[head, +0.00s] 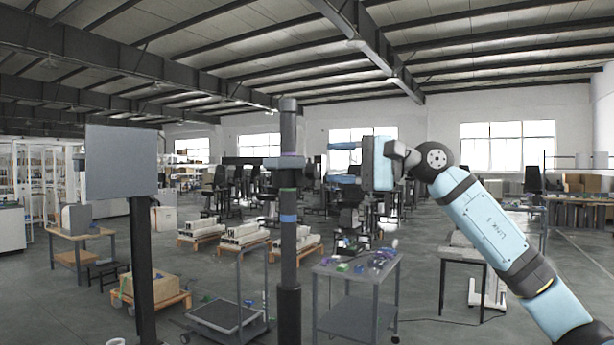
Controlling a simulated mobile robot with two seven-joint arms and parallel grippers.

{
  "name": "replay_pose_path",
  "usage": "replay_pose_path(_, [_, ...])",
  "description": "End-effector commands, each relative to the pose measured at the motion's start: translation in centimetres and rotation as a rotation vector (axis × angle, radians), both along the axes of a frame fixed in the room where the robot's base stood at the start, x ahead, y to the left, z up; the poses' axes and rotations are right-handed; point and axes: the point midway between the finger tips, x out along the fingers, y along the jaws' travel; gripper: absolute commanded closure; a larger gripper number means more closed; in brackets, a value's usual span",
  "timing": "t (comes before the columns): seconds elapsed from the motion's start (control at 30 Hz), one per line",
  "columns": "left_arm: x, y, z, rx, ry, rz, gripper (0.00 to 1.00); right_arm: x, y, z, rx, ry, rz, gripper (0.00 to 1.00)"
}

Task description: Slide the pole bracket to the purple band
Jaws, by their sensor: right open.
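A dark vertical pole (288,255) stands near the middle of the head view. It carries a purple band (289,155), a green band (288,190) lower down and a blue band (288,218) below that. The pole bracket (285,163), a dark grey-blue collar, sits around the pole just below the purple band and seems to touch or partly cover it. My right gripper (333,162) is open and empty, its two light-blue fingers pointing left at the bracket's height. A gap shows between its fingertips and the bracket. My left gripper is not in view.
A grey panel (121,162) on a black post stands at the left. A grey cart (345,275) with small coloured items stands right of the pole's lower part. A low trolley (225,315) is at its left. Beside the pole at gripper height looks free.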

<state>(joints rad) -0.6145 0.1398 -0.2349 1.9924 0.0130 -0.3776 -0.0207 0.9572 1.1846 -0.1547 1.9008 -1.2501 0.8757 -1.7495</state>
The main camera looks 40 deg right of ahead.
Motion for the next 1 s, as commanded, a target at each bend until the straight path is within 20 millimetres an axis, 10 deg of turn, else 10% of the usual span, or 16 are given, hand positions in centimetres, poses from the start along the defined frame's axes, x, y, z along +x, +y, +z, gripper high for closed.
replay_pose_path(0.3, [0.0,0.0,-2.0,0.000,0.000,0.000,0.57,-2.9,-2.9,-0.2,0.000,0.001,-0.001,0.51])
replay_pose_path(1.0, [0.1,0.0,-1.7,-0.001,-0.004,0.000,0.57,-2.6,-2.7,-0.6,0.030,0.023,0.016,0.51])
